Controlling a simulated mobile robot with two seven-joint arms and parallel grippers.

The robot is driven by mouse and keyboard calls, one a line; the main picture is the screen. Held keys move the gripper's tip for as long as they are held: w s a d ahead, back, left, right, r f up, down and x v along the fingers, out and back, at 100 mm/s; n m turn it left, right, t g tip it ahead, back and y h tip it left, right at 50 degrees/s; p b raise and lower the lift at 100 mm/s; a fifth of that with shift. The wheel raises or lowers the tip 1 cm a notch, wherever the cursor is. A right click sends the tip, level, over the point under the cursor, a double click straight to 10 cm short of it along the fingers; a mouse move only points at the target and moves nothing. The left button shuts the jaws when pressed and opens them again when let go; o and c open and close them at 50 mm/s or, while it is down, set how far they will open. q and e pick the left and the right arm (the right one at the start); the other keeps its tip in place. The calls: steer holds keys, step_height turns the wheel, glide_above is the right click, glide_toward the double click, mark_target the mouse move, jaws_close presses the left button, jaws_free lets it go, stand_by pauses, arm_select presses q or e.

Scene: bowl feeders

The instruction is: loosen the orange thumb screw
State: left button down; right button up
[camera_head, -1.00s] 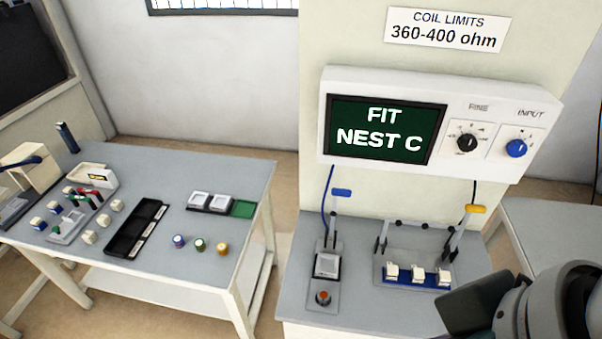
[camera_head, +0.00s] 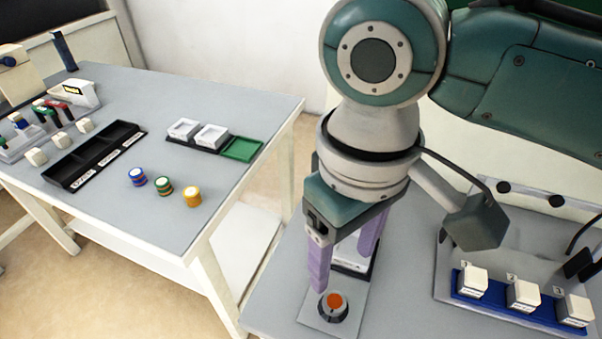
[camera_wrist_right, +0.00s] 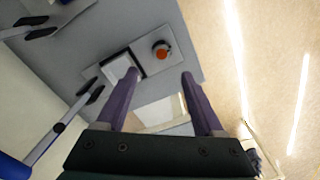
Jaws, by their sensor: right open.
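The orange thumb screw (camera_head: 334,303) is a round knob with an orange top and a dark collar, standing on a grey plate at the front of the right bench. It also shows in the right wrist view (camera_wrist_right: 161,50), beyond the fingertips. My right gripper (camera_head: 345,268) is open, with purple fingers pointing down above and just behind the screw. Its fingers also show apart and empty in the wrist view (camera_wrist_right: 160,75). A pale square nest (camera_head: 352,258) behind the screw is partly hidden by the fingers. My left gripper is not in view.
A blue rack (camera_head: 500,299) with three white blocks stands right of the screw. A black lever stands (camera_wrist_right: 90,95) near the nest. The left table (camera_head: 215,190) holds three coloured spools, a black tray and white boxes. A floor gap separates it from the bench.

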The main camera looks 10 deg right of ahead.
mark_target(335, 301)
step_height(335, 301, down, 9)
steer(key=b, duration=0.2)
steer(key=shift+s+a+f+b, duration=0.1)
steer(key=shift+s+b, duration=0.05)
steer(key=shift+b, duration=0.15)
steer(key=shift+c, duration=0.2)
jaws_close()
